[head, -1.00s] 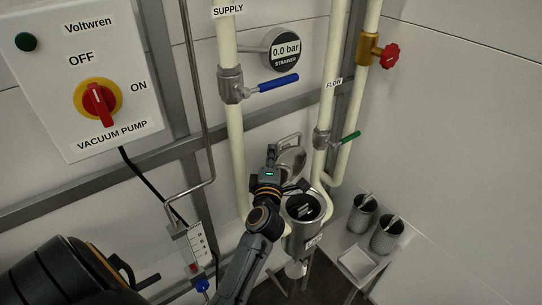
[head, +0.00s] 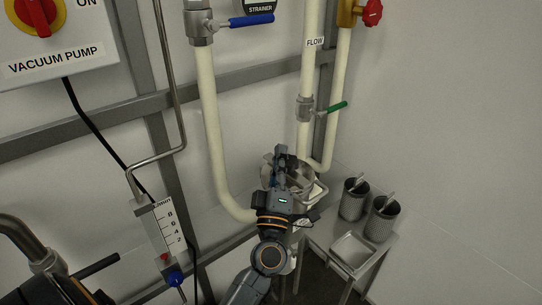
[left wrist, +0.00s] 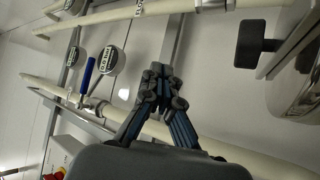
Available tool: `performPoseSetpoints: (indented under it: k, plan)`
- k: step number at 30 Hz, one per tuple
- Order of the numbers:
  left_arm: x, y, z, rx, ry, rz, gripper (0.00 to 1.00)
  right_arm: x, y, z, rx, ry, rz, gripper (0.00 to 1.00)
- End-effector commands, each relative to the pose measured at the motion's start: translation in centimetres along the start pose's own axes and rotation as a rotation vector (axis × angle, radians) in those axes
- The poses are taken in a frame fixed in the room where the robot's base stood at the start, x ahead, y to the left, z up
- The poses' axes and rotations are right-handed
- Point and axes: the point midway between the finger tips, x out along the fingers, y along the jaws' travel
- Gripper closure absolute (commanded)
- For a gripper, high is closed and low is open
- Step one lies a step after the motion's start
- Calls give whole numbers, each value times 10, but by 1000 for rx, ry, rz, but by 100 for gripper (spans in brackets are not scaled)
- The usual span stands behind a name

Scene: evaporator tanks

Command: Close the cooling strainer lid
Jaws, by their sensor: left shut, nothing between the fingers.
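The cooling strainer (head: 303,196) is a steel pot below the pipes in the head view, largely hidden behind my left gripper (head: 280,153) and wrist. Its steel lid (head: 298,168) shows only in part behind the fingers; I cannot tell its exact angle. The fingers are shut and empty, at the strainer's top; contact is not clear. In the left wrist view the shut fingertips (left wrist: 163,78) have nothing between them. A curved steel part with a black knob (left wrist: 256,45) is at the right there, apart from the fingers. My right gripper is not seen.
Two perforated steel baskets (head: 353,200) and a square tray (head: 353,250) stand on a shelf right of the strainer. White pipes with a green-handled valve (head: 338,106) rise behind it. A flow meter (head: 165,232) is at left. The right wall is bare.

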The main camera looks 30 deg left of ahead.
Motion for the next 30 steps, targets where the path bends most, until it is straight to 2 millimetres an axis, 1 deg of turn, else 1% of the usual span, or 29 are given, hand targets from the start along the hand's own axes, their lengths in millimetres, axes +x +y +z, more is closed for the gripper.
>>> performPoseSetpoints:
  k: [1, 4, 12, 21, 30]
  plan:
    - [-8, -4, 6, -1, -1, -2, 100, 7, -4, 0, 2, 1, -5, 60]
    - [-18, -7, 15, 0, -2, -2, 100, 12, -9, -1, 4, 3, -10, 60]
    - [-38, -15, 31, 0, -1, -3, 100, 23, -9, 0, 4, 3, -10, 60]
    - [-47, -21, 38, 0, -1, -2, 100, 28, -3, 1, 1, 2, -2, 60]
    - [-48, -21, 39, 0, -1, -2, 100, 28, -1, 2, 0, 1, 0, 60]
